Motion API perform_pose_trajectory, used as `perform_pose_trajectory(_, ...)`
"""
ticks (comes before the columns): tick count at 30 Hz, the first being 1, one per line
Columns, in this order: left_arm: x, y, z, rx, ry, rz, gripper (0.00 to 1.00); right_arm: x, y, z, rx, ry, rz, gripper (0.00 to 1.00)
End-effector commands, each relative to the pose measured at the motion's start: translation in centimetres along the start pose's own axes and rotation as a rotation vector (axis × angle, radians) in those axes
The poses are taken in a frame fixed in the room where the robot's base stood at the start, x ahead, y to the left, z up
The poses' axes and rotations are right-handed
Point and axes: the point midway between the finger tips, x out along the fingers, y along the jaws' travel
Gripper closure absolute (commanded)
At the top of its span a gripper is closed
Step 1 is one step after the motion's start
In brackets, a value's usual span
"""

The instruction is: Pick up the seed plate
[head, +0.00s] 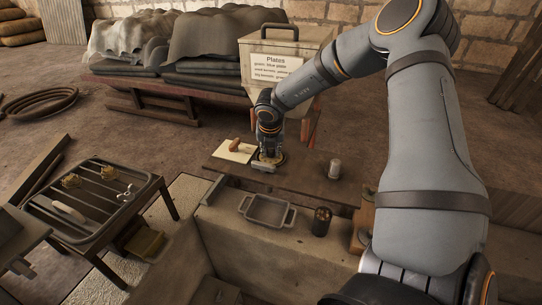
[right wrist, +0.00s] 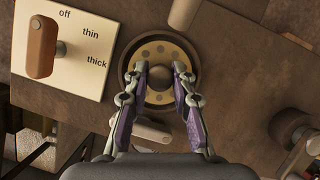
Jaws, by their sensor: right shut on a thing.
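The seed plate (right wrist: 150,49) is a round yellowish disc with a ring of dark holes and a dark round knob in its middle. It sits inside a round rim on the brown deck in the right wrist view. My right gripper (right wrist: 157,70) is over the plate, its two fingers closed on either side of the knob. In the head view my right gripper (head: 268,154) reaches down onto the deck and hides most of the plate. I cannot tell whether the plate is lifted from its seat. My left gripper is not in view.
A lever panel (right wrist: 62,45) marked off, thin, thick lies left of the plate. A box labelled Plates (head: 285,62) stands behind. In front are a grey tray (head: 267,212) and a dark cup (head: 321,221). A slatted rack (head: 92,200) stands left.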

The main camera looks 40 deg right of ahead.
Motion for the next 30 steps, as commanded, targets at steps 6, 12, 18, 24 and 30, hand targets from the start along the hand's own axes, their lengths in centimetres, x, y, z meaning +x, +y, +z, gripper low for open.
perform_pose_trajectory(6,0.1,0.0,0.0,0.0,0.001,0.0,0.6,0.2,-0.1,-0.3,0.0,0.006,-0.002,1.0)
perform_pose_trajectory(12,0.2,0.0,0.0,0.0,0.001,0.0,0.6,0.1,-0.1,-0.3,0.0,0.006,-0.002,1.0)
perform_pose_trajectory(18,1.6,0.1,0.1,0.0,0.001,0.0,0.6,-1.5,0.0,0.5,0.003,0.001,0.002,1.0)
perform_pose_trajectory(24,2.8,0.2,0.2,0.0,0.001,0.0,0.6,-5.5,-0.5,0.1,0.001,0.001,0.006,1.0)
perform_pose_trajectory(30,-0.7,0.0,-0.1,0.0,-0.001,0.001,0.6,-10.3,-1.2,-0.5,-0.002,0.008,-0.001,1.0)
